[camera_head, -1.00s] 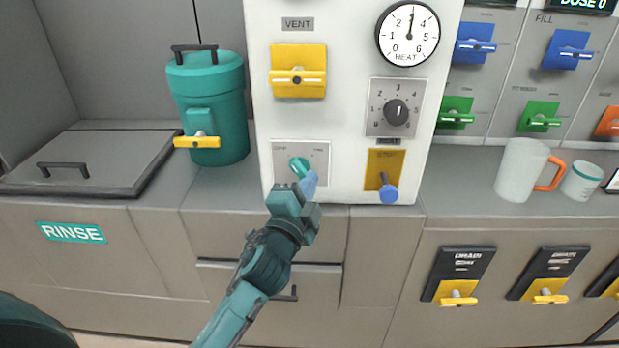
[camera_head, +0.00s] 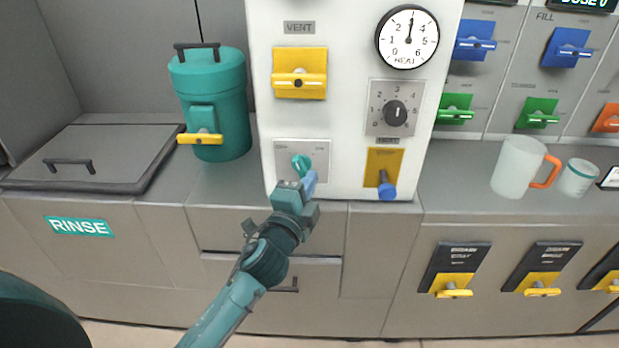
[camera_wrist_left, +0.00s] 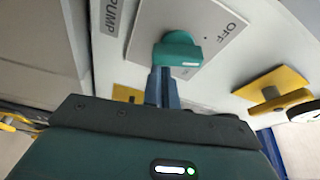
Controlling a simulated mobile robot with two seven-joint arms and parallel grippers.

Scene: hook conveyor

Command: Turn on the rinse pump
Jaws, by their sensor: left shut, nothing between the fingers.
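The pump switch is a teal knob (camera_head: 301,164) on a grey plate (camera_head: 321,150) low on the white panel. In the left wrist view the knob (camera_wrist_left: 178,52) shows large, beside the printed words PUMP and OFF. My left gripper (camera_head: 308,184) is shut and empty. Its blue fingertips (camera_wrist_left: 162,86) are right at the knob, overlapping its lower edge in the picture. I cannot tell whether they touch it. The fingers and wrist hide part of the plate's lower side. My right gripper is not in view.
On the same panel are a yellow vent handle (camera_head: 299,80), a heat dial knob (camera_head: 395,114) and a blue-tipped lever (camera_head: 387,188). A teal canister (camera_head: 223,100) stands left of it. A frosted mug (camera_head: 516,168) stands on the counter at right.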

